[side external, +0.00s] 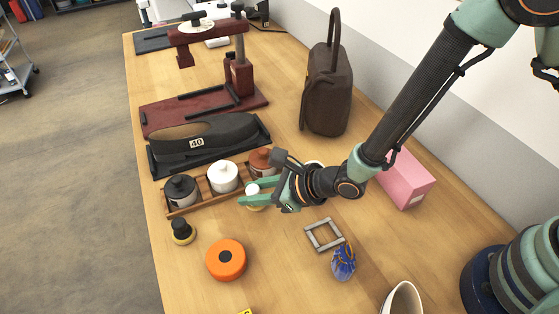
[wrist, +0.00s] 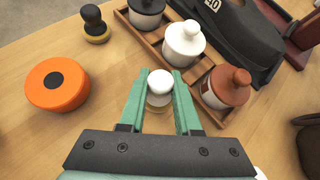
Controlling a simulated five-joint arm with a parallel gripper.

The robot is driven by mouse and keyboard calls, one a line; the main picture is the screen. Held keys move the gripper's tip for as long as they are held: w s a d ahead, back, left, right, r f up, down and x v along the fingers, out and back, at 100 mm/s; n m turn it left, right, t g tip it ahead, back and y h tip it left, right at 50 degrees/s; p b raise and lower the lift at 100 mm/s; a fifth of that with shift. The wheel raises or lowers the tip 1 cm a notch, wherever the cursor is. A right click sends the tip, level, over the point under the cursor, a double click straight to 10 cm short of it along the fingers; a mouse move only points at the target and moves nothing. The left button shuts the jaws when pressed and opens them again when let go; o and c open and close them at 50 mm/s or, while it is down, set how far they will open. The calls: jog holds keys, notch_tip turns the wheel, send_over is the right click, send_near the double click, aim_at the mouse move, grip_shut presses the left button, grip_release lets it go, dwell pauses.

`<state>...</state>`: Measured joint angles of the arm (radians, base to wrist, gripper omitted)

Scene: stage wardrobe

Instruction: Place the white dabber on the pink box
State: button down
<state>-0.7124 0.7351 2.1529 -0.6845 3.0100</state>
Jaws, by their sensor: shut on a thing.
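The white dabber (wrist: 159,82) has a round white knob and a cream lower part. It stands between the two green fingers of my gripper (wrist: 161,76), which are shut on it. In the side external view the white dabber (side external: 253,189) is partly hidden by the fingers of my gripper (side external: 249,194), beside the jar rack. I cannot tell whether its base touches the table. The pink box (side external: 406,181) lies to the right, behind my forearm, which hides part of it. Its visible top is bare. The box is out of the wrist view.
A wooden rack (side external: 179,212) with black, white and brown jars is close to my gripper. A black dabber (side external: 182,232), orange tin (side external: 226,260), grey frame (side external: 324,235), blue patterned egg-shaped object (side external: 343,262) and white cup (side external: 403,299) stand nearer. A brown bag (side external: 328,90) stands behind.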

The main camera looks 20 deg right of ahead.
jog(key=shift+f, duration=0.85)
jog(key=c, duration=0.6)
grip_release()
jog(key=shift+f, duration=0.1)
jog(key=shift+f, duration=0.1)
